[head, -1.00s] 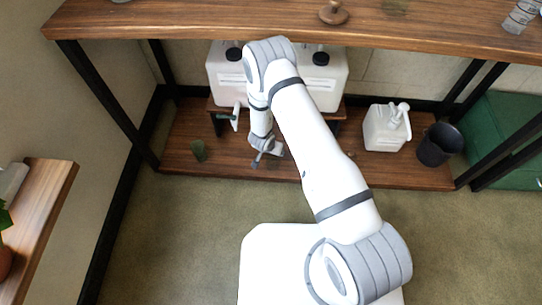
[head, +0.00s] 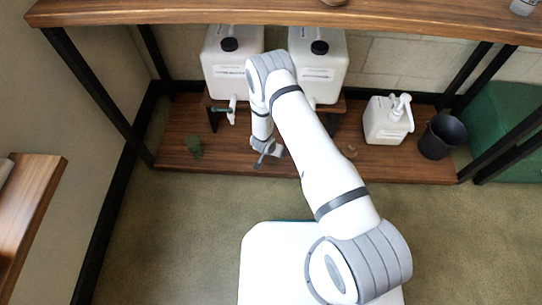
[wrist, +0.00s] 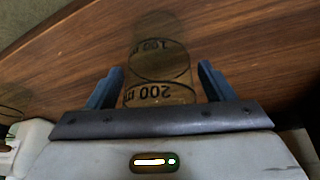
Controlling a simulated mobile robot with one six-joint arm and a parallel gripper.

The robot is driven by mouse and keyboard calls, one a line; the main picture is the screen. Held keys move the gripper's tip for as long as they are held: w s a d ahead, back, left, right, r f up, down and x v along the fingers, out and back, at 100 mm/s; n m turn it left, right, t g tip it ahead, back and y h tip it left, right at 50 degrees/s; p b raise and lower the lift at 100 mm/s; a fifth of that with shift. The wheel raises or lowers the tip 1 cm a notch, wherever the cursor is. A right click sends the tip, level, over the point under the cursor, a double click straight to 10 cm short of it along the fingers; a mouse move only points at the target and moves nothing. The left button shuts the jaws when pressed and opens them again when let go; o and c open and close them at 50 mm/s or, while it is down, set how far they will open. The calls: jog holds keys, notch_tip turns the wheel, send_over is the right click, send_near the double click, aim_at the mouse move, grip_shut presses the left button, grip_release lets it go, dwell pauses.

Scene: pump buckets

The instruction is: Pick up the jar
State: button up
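The jar (wrist: 160,62) is clear, with dark volume marks including "200" and "100". It shows in the middle of the wrist view, over the brown wood shelf. My gripper (wrist: 158,84) has its two blue fingers apart, one on each side of the jar, with a visible gap on both sides. In the head view my gripper (head: 266,160) is low over the front part of the lower shelf (head: 235,168). I cannot make out the jar there.
White tanks (head: 318,75) with taps stand on a small riser behind my gripper. A white pump jug (head: 386,122) and a black bucket (head: 440,138) are on the right. A small green object (head: 195,145) is on the left. The upper shelf (head: 200,14) overhangs.

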jog(key=c, duration=1.2)
jog(key=shift+r, duration=0.15)
notch_tip(320, 180, up, 10)
jog(key=p, duration=0.4)
jog(key=shift+a+p, duration=0.15)
jog(key=shift+p, duration=0.15)
